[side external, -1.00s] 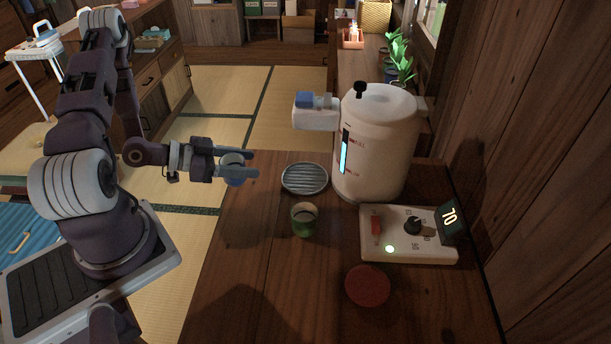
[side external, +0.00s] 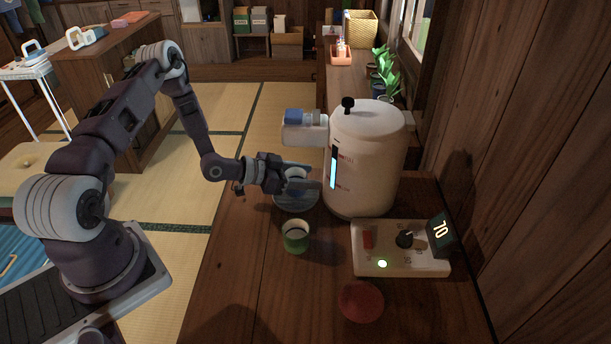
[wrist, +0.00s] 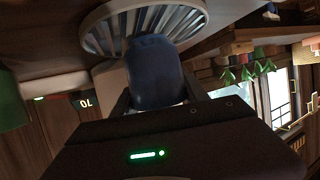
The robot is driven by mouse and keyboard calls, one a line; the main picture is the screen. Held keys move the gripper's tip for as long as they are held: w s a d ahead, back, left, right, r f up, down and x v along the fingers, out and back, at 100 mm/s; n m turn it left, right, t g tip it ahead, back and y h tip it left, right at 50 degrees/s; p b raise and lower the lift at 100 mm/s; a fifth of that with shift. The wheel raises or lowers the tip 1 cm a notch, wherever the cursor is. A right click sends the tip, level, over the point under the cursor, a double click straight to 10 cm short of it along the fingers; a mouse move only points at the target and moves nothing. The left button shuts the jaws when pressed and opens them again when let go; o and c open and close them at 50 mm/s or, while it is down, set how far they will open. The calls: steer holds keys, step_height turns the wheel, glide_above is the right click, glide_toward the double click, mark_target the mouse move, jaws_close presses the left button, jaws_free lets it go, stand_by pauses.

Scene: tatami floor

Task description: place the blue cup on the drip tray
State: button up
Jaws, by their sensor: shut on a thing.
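The blue cup (side external: 295,180) is between the fingers of my gripper (side external: 302,183), its pale inside facing up in the side view. My gripper is shut on it; the cup also shows in the wrist view (wrist: 153,72). In the wrist view the tray (wrist: 97,32) shows just beyond the cup. I cannot tell whether the cup touches the tray. My fingers partly hide the cup and tray in the side view.
The white dispenser (side external: 368,165) stands close right of my gripper, its spout (side external: 304,128) above the tray area. A green cup (side external: 296,240) stands in front of the tray. A control box (side external: 400,262) and a red disc (side external: 361,302) lie to the right and front.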

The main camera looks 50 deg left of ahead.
steer(key=shift+f, duration=0.1)
steer(key=o, duration=1.4)
